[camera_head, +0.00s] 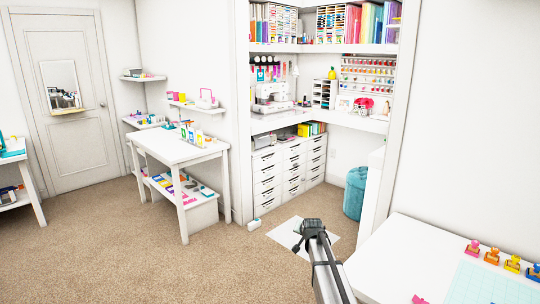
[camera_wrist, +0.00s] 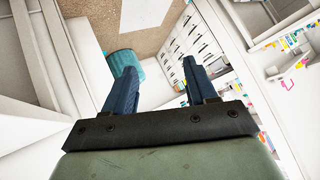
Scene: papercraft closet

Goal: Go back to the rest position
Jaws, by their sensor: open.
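My gripper (camera_head: 310,232) shows at the lower middle of the head view, at the end of my arm, raised in front of the closet opening. In the wrist view its two dark fingers (camera_wrist: 158,88) are spread apart with nothing between them. The gripper is open and empty. Behind it are the white drawer units (camera_head: 290,172) and a pale mat (camera_head: 300,236) on the carpet. No object touches the fingers in either view.
A white table (camera_head: 385,262) with colored stampers (camera_head: 492,256) stands at the lower right, close to my arm. A teal pouf (camera_head: 355,193) sits by the closet. A white side table (camera_head: 180,150) stands left. Carpet (camera_head: 130,262) is clear at lower left.

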